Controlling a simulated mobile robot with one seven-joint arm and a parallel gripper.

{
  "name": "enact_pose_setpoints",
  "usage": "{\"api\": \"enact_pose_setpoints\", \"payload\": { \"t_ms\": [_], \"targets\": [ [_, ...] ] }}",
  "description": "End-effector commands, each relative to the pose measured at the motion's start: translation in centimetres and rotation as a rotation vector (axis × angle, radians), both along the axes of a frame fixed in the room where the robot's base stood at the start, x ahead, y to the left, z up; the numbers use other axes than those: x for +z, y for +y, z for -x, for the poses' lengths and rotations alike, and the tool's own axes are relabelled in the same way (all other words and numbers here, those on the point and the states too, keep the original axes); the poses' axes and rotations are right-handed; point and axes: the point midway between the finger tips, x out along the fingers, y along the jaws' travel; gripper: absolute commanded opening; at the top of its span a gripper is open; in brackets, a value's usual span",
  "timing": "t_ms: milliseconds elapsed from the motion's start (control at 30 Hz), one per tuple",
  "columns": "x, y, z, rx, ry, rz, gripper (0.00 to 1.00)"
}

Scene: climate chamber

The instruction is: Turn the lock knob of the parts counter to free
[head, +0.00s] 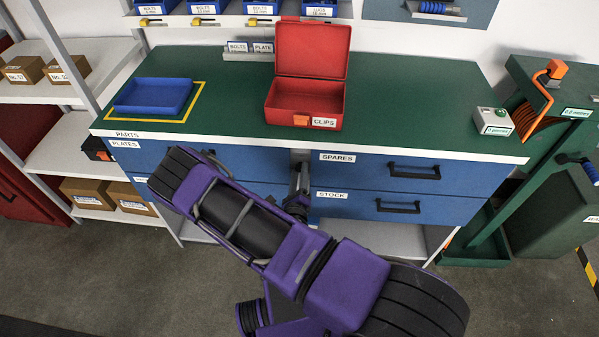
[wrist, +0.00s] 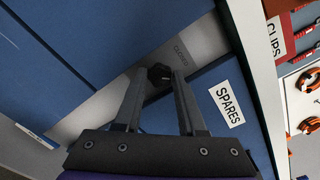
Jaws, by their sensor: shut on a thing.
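The parts counter (head: 410,90) has a green top and blue drawers. Its black lock knob (wrist: 158,73) sits on a grey strip (wrist: 205,40) between the drawer fronts in the wrist view. In the head view my arm reaches to the strip at the counter's front, where my gripper (head: 300,175) is partly seen and the knob is hidden.
Drawers labelled SPARES (head: 365,170) and STOCK (head: 350,205) are shut, right of the strip. An open red CLIPS box (head: 310,95) and a blue tray (head: 155,95) stand on top. A green stand (head: 490,195) with an orange hose is at the right.

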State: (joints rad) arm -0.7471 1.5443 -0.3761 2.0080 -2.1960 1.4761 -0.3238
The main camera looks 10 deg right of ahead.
Motion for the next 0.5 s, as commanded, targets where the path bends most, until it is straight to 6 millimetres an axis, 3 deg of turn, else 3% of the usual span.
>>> {"api": "enact_pose_setpoints", "payload": {
  "t_ms": [500],
  "targets": [
    [-0.05, -0.02, 0.07, -0.002, -0.026, -0.084, 0.0]
  ]
}}
